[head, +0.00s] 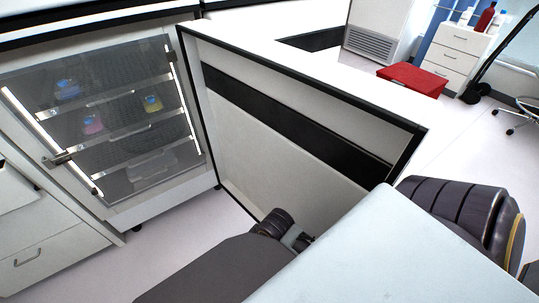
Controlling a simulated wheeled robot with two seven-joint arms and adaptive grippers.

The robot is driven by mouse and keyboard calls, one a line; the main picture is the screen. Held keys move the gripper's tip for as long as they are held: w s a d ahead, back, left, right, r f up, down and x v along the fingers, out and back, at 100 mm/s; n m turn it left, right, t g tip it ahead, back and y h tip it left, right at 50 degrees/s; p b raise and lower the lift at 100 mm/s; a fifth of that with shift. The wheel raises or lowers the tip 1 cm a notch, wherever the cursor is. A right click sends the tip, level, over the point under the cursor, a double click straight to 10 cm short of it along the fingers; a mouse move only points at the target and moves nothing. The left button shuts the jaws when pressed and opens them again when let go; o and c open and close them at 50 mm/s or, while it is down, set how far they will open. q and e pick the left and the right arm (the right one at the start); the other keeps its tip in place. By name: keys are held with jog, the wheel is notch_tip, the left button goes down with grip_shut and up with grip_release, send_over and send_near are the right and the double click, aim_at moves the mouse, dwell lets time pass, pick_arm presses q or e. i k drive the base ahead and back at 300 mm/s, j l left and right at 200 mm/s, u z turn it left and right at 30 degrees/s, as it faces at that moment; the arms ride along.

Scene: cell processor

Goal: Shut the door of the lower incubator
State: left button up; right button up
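The lower incubator's outer door (290,140) stands wide open in the head view. It is a white panel with a black edge and a broad black band, and it juts out from the incubator towards me. The incubator's inner glass door (110,110) looks closed, with a metal latch (58,159) at its lower left. My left arm comes in from the bottom. Its wrist end (290,237) is low in front of the open door's inner face; the fingers are hidden and contact cannot be told. My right gripper is out of view; only part of its arm shows at right.
Shelves behind the glass hold small blue, pink and yellow items. White drawers (35,245) stand left of the incubator. A red box (412,79), a white drawer cabinet (462,50) and a chair (520,105) are at the back right. Floor (175,245) is free before the incubator.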

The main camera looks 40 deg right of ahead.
aim_at(305, 135)
jog(key=k+l+u, duration=0.1)
jog(key=u, duration=0.3)
jog(key=k+l+u, duration=0.1)
jog(key=u, duration=0.3)
jog(key=k+u, duration=0.15)
jog(key=u, duration=0.25)
jog(key=k+u, duration=0.15)
jog(key=u, duration=0.25)
jog(key=k+u, duration=0.2)
jog(key=u, duration=0.15)
jog(key=k+u, duration=0.3)
jog(key=k+l+u, duration=0.1)
jog(key=k+u, duration=0.45)
jog(key=k+l+z, duration=0.1)
jog(key=k, duration=0.5)
jog(key=k+z, duration=0.15)
jog(key=z, duration=0.15)
jog(key=k+l+z, duration=0.15)
jog(key=z, duration=0.15)
jog(key=k+z, duration=0.1)
jog(key=z, duration=0.3)
jog(key=k+l+z, duration=0.1)
jog(key=z, duration=0.3)
jog(key=l+z, duration=0.15)
jog(key=z, duration=0.25)
jog(key=k, duration=0.05)
